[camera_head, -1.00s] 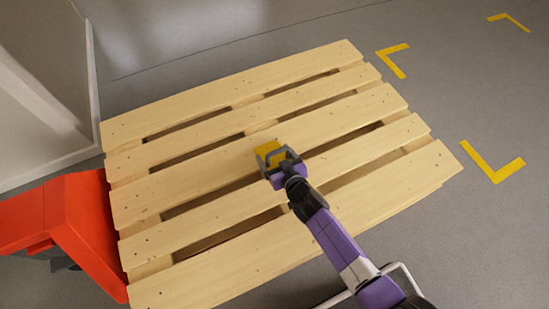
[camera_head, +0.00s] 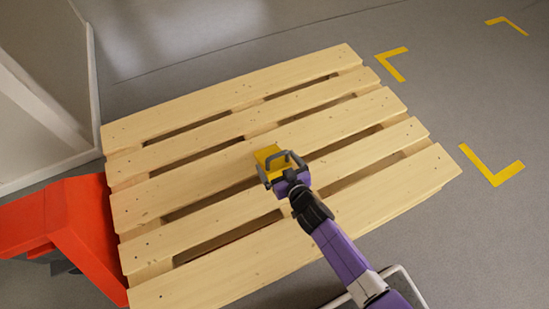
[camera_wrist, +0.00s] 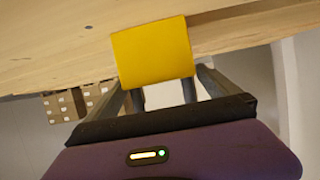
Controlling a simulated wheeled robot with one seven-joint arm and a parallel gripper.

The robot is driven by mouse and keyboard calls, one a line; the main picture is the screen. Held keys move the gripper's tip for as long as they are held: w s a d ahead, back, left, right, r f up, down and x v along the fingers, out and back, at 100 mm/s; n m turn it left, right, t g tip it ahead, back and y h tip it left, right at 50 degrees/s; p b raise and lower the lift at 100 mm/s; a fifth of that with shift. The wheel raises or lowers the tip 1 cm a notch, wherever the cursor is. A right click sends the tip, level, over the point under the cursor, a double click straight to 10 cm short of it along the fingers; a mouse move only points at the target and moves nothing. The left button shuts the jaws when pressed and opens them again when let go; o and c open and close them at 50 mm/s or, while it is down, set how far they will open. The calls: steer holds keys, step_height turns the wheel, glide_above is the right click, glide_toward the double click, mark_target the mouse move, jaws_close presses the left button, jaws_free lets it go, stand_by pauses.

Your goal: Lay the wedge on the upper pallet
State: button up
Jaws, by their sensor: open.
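The yellow wedge (camera_head: 267,156) rests on a middle slat of the wooden pallet (camera_head: 165,197). In the wrist view the wedge (camera_wrist: 153,52) shows its broad yellow face just beyond the fingers, against the pallet wood (camera_wrist: 60,55). My gripper (camera_head: 279,165) is open at the near right side of the wedge, its two grey fingers spread apart. In the wrist view my gripper (camera_wrist: 165,92) has one finger low on each side of the wedge. I cannot tell whether a finger still touches it. Whatever is under the pallet is hidden.
A red machine part (camera_head: 75,225) stands against the pallet's left end. A pale wall (camera_head: 45,100) rises at the back left. Yellow corner marks (camera_head: 495,170) lie on the open grey floor to the right. Stacked boxes (camera_wrist: 85,102) show far off in the wrist view.

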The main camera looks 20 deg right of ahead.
steer(key=p+v, duration=0.2)
steer(key=v, duration=0.7)
steer(key=shift+s+r, duration=0.15)
steer(key=shift+s, duration=0.15)
steer(key=w+r+v, duration=0.1)
steer(key=r+v, duration=0.1)
steer(key=v, duration=1.5)
steer(key=s+r, duration=0.5)
steer(key=r, duration=0.4)
steer(key=s+r+t, duration=0.1)
steer(key=s+r, duration=0.5)
steer(key=r, duration=0.3)
steer(key=shift+s+d, duration=0.25)
steer(key=shift+s, duration=0.05)
steer(key=shift+r, duration=0.2)
